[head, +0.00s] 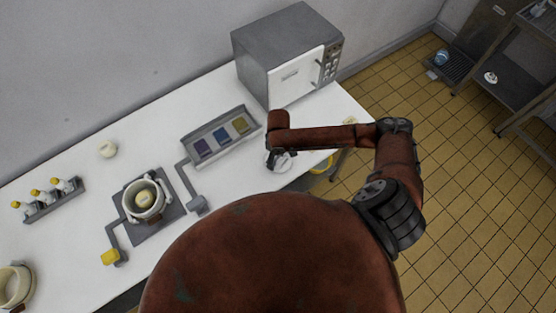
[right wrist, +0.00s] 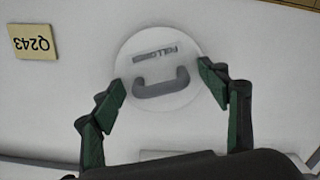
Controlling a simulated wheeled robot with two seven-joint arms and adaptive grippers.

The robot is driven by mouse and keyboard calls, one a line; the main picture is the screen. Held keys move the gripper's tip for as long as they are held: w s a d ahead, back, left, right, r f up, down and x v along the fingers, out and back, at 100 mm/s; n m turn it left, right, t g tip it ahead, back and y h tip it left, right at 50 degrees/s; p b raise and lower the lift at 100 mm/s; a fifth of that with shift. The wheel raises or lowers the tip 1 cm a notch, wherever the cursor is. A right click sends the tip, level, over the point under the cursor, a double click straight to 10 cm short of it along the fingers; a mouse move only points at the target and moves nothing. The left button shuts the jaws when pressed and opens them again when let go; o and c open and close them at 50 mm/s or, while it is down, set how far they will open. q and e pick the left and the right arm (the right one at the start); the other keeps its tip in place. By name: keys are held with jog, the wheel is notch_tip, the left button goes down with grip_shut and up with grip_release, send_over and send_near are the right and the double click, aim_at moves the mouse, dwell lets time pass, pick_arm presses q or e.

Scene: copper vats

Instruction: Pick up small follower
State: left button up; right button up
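The small follower (right wrist: 160,72) is a round white disc with a grey bar handle and a label reading FOLLOWER, which appears rotated in the right wrist view. It lies flat on the white table and also shows in the head view (head: 272,165), partly hidden by my right gripper. My right gripper (right wrist: 165,85) is open, with its green-padded fingers spread to the left and right of the disc. The handle lies between the fingertips, and nothing is held. In the head view the right gripper (head: 283,158) is small and dark above the disc. My left gripper is in no view.
A tag reading Q243 (right wrist: 34,41) lies beside the disc. A grey microwave (head: 280,60) stands behind. A tray with three coloured patches (head: 197,149), a cream vat (head: 128,201), a bottle rack (head: 40,213) and a cream pot (head: 14,281) stand left.

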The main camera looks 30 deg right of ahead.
jog(key=shift+s, duration=0.15)
jog(key=c, duration=1.2)
jog(key=shift+c, duration=0.2)
